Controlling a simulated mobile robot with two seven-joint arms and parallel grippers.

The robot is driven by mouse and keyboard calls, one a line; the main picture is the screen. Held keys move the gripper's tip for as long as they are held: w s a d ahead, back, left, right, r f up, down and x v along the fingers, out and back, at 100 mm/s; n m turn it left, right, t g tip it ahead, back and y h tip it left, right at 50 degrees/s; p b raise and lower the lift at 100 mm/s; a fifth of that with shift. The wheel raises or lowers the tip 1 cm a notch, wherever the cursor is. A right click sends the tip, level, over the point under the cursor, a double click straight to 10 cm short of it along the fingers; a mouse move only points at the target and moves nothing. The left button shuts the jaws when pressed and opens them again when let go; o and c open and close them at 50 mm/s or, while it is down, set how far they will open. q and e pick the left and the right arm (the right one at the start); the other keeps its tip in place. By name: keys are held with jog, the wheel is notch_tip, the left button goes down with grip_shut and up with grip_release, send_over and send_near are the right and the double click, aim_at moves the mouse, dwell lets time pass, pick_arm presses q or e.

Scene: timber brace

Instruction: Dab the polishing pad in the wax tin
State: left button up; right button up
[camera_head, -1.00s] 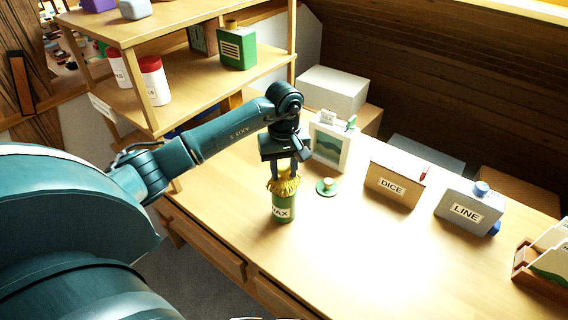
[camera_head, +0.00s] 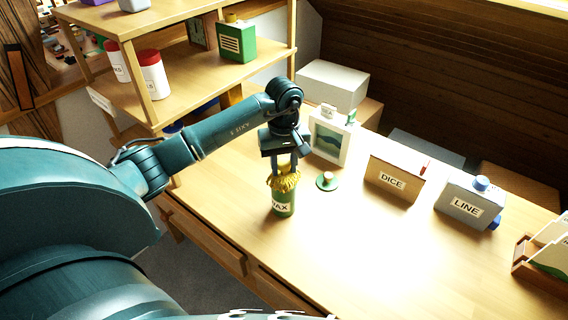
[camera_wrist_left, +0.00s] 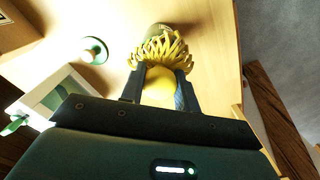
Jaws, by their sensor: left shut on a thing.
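The yellow polishing pad (camera_head: 283,181) has a fringe of strands. My left gripper (camera_head: 285,168) is shut on it from above. The green wax tin (camera_head: 283,206), labelled WAX, stands upright on the table directly under the pad. The fringe hangs over the tin's top and hides its rim, so I cannot tell how deep the pad sits. In the left wrist view, the pad (camera_wrist_left: 160,58) shows between the two fingers, with part of the tin (camera_wrist_left: 158,30) beyond it. My right gripper is out of view.
A round green lid (camera_head: 327,181) with a knob lies right of the tin. A shelf (camera_head: 190,82) rises behind. The table front is clear.

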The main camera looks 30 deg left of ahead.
aim_at(284, 162)
pick_arm(q)
jog(key=shift+f, duration=0.35)
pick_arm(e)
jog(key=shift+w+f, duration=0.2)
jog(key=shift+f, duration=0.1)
pick_arm(q)
jog(key=shift+f+b, duration=0.2)
jog(key=shift+b, duration=0.4)
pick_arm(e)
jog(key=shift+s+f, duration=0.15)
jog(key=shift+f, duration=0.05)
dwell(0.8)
pick_arm(q)
jog(key=shift+r, duration=0.15)
notch_tip(284, 162, up, 2)
jog(key=shift+p, duration=0.65)
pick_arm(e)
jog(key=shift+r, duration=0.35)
pick_arm(q)
jog(key=shift+r+p, duration=0.75)
jog(key=shift+r, duration=0.65)
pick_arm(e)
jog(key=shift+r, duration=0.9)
pick_arm(q)
jog(key=shift+r, duration=0.55)
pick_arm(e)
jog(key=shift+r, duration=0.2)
pick_arm(q)
jog(key=shift+r, duration=0.5)
